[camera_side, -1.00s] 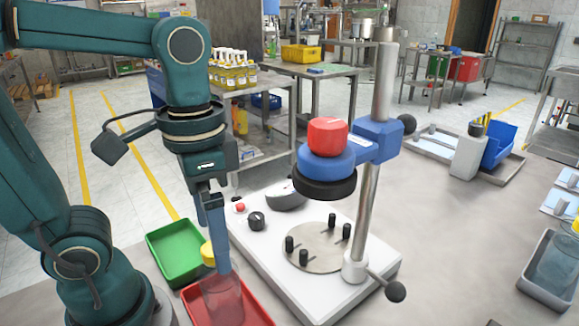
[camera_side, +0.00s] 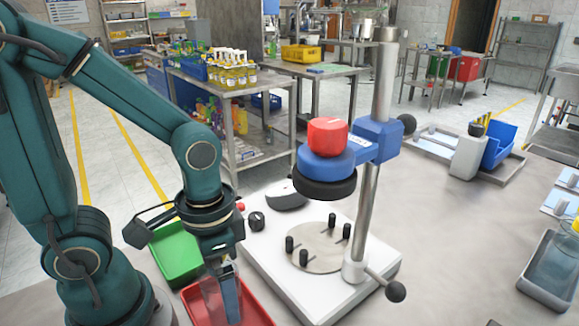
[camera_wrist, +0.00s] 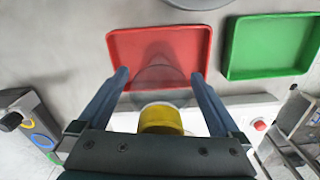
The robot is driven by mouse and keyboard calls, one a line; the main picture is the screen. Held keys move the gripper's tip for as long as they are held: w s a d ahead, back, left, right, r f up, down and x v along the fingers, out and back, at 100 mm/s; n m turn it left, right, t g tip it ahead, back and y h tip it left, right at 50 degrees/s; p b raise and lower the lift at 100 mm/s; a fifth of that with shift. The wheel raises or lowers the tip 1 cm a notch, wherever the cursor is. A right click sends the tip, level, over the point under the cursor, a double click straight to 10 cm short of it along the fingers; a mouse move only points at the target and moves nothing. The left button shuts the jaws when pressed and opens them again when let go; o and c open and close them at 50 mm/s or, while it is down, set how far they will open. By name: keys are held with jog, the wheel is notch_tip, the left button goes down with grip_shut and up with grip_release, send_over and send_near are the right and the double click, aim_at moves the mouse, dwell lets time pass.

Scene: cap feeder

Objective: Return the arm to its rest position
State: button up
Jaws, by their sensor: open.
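My gripper (camera_side: 228,298) is low over the red tray (camera_side: 262,312), pointing down, in the side view. In the wrist view my gripper (camera_wrist: 160,76) is open, its two blue fingers apart. A clear jar (camera_wrist: 160,78) with a yellow lid-like part (camera_wrist: 161,118) shows between the fingers, with gaps at both sides. The red tray (camera_wrist: 118,42) lies beyond it in that view. In the side view the jar (camera_side: 210,298) is mostly hidden by my gripper, and the yellow part is hidden.
A green tray (camera_side: 175,258) lies beside the red one. To the right stands a white-based press (camera_side: 330,290) with a metal post, a blue arm and a red-topped head. A tray with a clear jar (camera_side: 552,265) is at far right.

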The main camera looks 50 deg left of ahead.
jog(key=shift+r, duration=0.1)
notch_tip(320, 180, up, 12)
jog(key=shift+f, duration=0.1)
notch_tip(320, 180, down, 12)
jog(key=shift+f, duration=0.2)
notch_tip(320, 180, up, 5)
jog(key=shift+f, duration=0.15)
jog(key=shift+a, duration=0.35)
dwell(0.8)
dwell(1.2)
